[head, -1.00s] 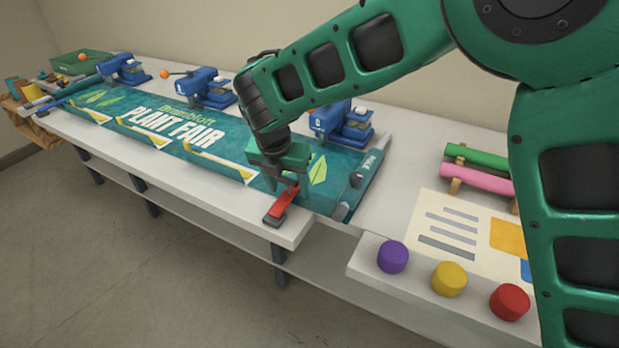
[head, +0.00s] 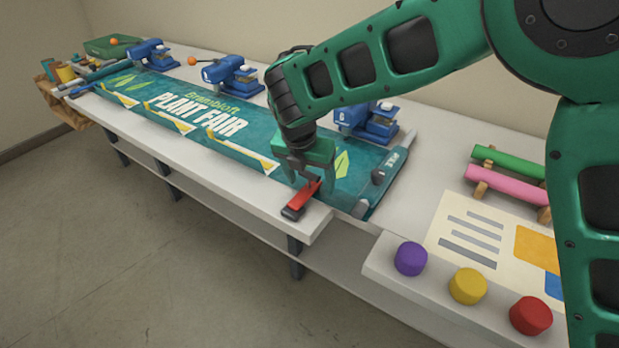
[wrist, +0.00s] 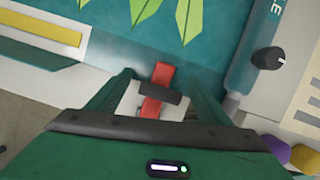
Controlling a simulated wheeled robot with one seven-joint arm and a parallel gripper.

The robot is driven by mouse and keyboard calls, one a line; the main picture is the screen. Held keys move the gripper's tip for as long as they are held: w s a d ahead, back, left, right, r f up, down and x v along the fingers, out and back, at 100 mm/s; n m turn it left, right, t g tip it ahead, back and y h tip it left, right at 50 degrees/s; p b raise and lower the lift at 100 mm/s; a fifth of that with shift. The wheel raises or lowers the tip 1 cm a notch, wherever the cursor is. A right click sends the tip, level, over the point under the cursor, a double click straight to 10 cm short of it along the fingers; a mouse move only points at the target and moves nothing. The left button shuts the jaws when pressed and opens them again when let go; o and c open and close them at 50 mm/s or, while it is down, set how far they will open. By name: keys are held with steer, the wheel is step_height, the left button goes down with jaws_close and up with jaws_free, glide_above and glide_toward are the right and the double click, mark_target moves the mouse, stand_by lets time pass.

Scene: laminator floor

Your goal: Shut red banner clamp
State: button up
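The red banner clamp (head: 302,197) sits on the front edge of the white table, beside the teal banner (head: 213,122). It has a long red lever with a dark end toward the table's edge. My gripper (head: 309,182) points down over the clamp's inner end. In the wrist view, its two fingers (wrist: 157,98) are apart, with the red clamp (wrist: 161,75) between them and a dark bar across it. Gaps show on both sides of the clamp. I cannot tell whether the lever is fully down.
Blue presses (head: 232,77) stand along the table's back. White-and-yellow strips (head: 236,155) lie on the banner's front edge. A dark knob (head: 378,176) is right of the gripper. Purple (head: 411,259), yellow (head: 468,286) and red (head: 530,315) knobs line the front right, near pink and green rolls.

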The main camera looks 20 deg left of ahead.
mark_target(305, 194)
steer(key=shift+s+r, duration=0.1)
steer(key=shift+s+a+r, duration=0.1)
steer(key=shift+r, duration=0.2)
steer(key=v, duration=1)
